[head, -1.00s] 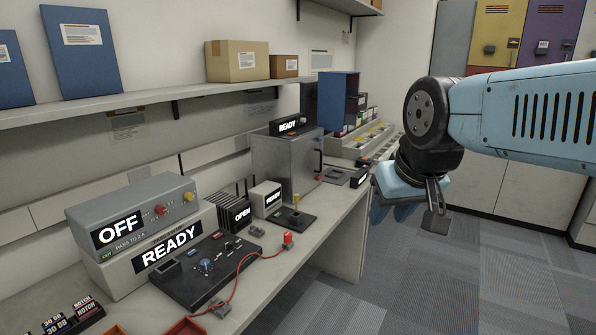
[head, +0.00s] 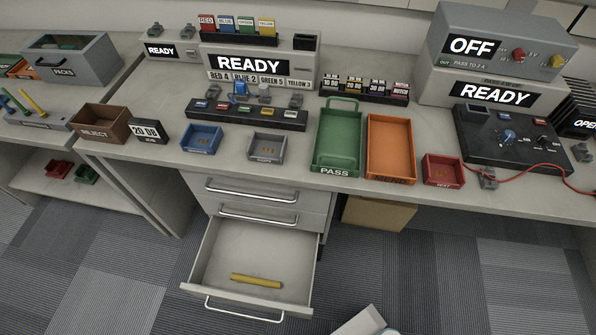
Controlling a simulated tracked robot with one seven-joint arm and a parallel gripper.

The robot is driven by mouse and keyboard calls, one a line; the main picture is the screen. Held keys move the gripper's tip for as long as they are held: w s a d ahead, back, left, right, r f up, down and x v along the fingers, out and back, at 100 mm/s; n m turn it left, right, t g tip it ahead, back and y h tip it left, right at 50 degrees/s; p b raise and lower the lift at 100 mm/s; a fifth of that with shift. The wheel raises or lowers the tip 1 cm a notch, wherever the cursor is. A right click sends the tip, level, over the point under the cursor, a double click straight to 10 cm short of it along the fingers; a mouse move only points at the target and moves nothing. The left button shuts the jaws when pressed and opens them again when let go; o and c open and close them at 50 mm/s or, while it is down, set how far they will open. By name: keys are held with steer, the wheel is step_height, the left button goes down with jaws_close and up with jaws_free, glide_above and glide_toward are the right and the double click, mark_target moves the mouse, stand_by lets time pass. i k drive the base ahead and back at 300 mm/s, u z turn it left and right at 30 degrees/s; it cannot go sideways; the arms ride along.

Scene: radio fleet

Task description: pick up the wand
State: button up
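A yellow rod (head: 257,280), the most wand-like thing in view, lies flat in the open drawer (head: 222,246) below the bench. It lies nearly crosswise near the drawer's front, with bare drawer floor around it. No label shows on it, so I cannot be sure it is the wand. My gripper's fingers do not show. Only a pale block and a sliver of light blue, perhaps part of my arm, show at the bottom edge, right of the drawer.
The bench above holds a green PASS tray (head: 337,138), an orange tray (head: 390,147), a red tray (head: 443,170), a blue tray (head: 202,138) and a brown REJECT box (head: 101,123). A red cable (head: 540,166) crosses the right side. Carpet is clear left of the drawer.

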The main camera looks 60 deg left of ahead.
mark_target(240, 278)
steer(key=z, duration=0.05)
steer(key=i, duration=0.15)
steer(key=u, duration=3)
steer(key=k, duration=0.85)
steer(key=u, duration=0.25)
steer(key=i, duration=0.85)
steer(key=z, duration=0.15)
